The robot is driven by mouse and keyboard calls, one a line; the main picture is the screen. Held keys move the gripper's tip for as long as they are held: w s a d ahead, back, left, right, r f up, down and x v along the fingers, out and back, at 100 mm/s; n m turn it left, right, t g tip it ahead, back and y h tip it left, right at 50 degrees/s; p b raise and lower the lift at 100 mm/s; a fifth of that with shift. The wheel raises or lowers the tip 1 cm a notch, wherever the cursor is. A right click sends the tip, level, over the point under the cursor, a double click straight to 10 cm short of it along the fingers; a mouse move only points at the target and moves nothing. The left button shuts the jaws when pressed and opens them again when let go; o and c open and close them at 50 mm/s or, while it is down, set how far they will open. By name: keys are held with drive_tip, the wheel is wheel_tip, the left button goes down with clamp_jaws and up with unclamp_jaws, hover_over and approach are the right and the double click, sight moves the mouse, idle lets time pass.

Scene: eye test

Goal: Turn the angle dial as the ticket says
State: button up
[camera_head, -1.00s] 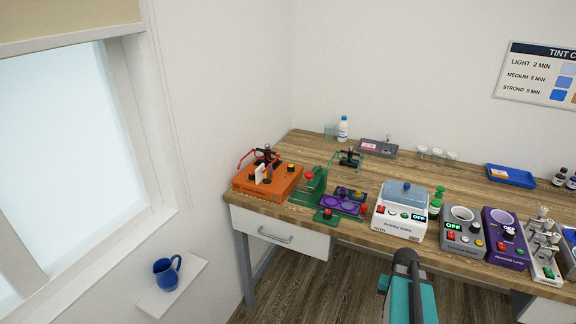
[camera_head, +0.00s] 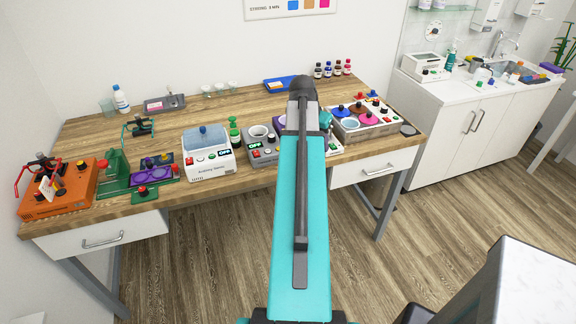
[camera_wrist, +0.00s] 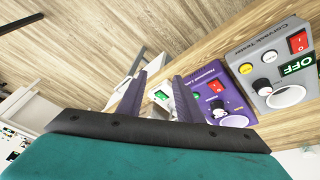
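The orange box (camera_head: 58,192) stands at the table's left end in the head view, with dark knobs, a red-armed fitting and a small white ticket (camera_head: 47,189). The ticket's writing is too small to read. I cannot tell which knob is the angle dial. My gripper is hidden behind my teal arm in the head view. In the wrist view my gripper (camera_wrist: 159,76) is open, its two dark fingers apart with nothing held. Beyond the fingers are a purple unit (camera_wrist: 228,98) with a black knob and a grey unit (camera_wrist: 268,72) with a black knob and red switch.
A green stand (camera_head: 115,168), purple plate (camera_head: 153,176), white bath (camera_head: 207,150) and grey unit (camera_head: 263,147) line the table's front. A multi-pot unit (camera_head: 367,121) stands right of my arm. A blue tray (camera_head: 284,85) and bottles (camera_head: 334,70) are behind. Clear wood shows mid-table.

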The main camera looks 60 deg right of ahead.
drive_tip(key=s+d+r+m+g, duration=0.1)
drive_tip(key=s+d+r+m, duration=0.1)
drive_tip(key=s+r+m, duration=0.3)
drive_tip(key=shift+d+r, duration=0.3)
drive_tip(key=shift+r, duration=0.5)
